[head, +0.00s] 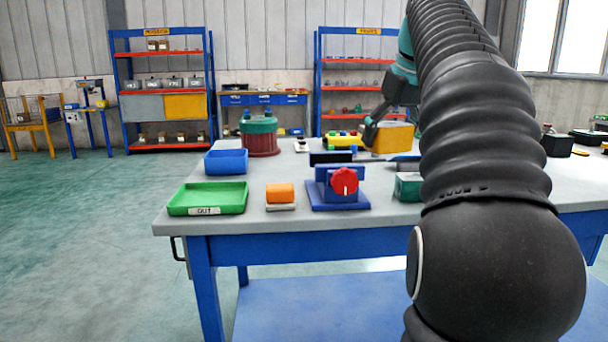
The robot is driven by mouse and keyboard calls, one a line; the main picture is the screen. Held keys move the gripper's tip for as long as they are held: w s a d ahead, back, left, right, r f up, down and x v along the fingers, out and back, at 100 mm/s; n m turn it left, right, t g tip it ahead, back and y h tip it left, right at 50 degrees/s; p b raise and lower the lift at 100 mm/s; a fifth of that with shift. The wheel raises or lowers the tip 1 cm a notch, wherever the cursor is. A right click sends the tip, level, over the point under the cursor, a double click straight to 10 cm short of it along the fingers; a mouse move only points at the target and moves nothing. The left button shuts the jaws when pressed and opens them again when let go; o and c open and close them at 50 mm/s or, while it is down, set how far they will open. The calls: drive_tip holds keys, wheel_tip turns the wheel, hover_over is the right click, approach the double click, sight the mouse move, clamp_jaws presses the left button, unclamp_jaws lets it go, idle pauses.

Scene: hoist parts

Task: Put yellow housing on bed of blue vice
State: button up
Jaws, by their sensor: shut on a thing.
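The yellow housing (395,138) is a box-shaped part towards the back of the grey workbench, right of and behind the vice. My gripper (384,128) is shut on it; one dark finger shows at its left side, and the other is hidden. Whether the housing touches the bench is unclear. The blue vice (338,196) stands near the bench's front edge, with a red round knob facing me and dark jaw parts on top. Its bed is mostly hidden behind the front.
On the workbench (270,218) are a green tray (208,198), a blue bin (226,162), an orange block (280,193) on a pale pad, a green-topped red drum (260,138) and a dark green box (408,187) right of the vice. My arm hides much of the right side.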

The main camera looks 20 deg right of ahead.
drive_tip(key=w+d+r+m+h+p, duration=0.1)
drive_tip(key=w+d+r+m+p, duration=0.15)
drive_tip(key=w+d+r, duration=0.35)
drive_tip(key=b, duration=0.1)
hover_over(335, 159)
drive_tip(key=s+a, duration=0.2)
drive_tip(key=s, duration=0.1)
drive_tip(key=shift+m, duration=0.35)
drive_tip(key=f, duration=0.8)
drive_tip(key=shift+s+d+f, duration=0.1)
drive_tip(key=shift+d+f, duration=0.1)
drive_tip(key=shift+f, duration=0.05)
drive_tip(key=shift+f+b, duration=0.85)
drive_tip(key=shift+f, duration=1.2)
drive_tip(key=shift+f, duration=0.15)
drive_tip(key=o, duration=1.4)
drive_tip(key=shift+o, duration=0.2)
drive_tip(key=p+v, duration=0.2)
drive_tip(key=v, duration=0.8)
drive_tip(key=shift+a+r, duration=0.1)
drive_tip(key=shift+r, duration=0.15)
drive_tip(key=shift+v, duration=0.95)
